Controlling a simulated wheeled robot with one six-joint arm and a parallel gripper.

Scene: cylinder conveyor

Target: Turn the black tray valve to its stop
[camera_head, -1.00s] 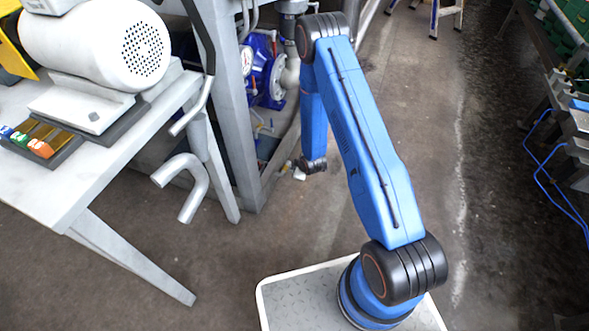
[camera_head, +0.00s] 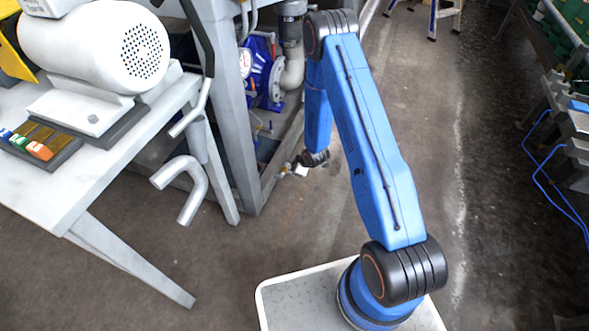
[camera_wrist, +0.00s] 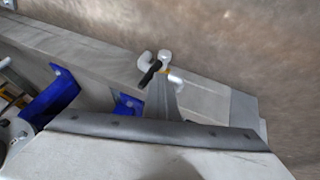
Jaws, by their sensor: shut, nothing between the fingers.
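The black valve lever (camera_wrist: 150,73) shows near the middle of the wrist view, set among pale curved pipe fittings (camera_wrist: 165,57) with a small orange-yellow part. My gripper (camera_wrist: 162,80) is shut and empty. Its grey tips point at the valve and overlap the fittings in this view, just right of the lever. I cannot tell whether they touch. In the head view my gripper (camera_head: 301,171) is small and low beside the frame's lower beam. The valve is too small there to make out its lever clearly.
A grey steel frame (camera_head: 238,150) stands left of my arm, with blue pump equipment (camera_head: 262,75) and pipes inside it. A grey table (camera_head: 40,185) with a white motor is at the left. Open floor lies right of my arm, with blue cables (camera_head: 550,165) at the far right.

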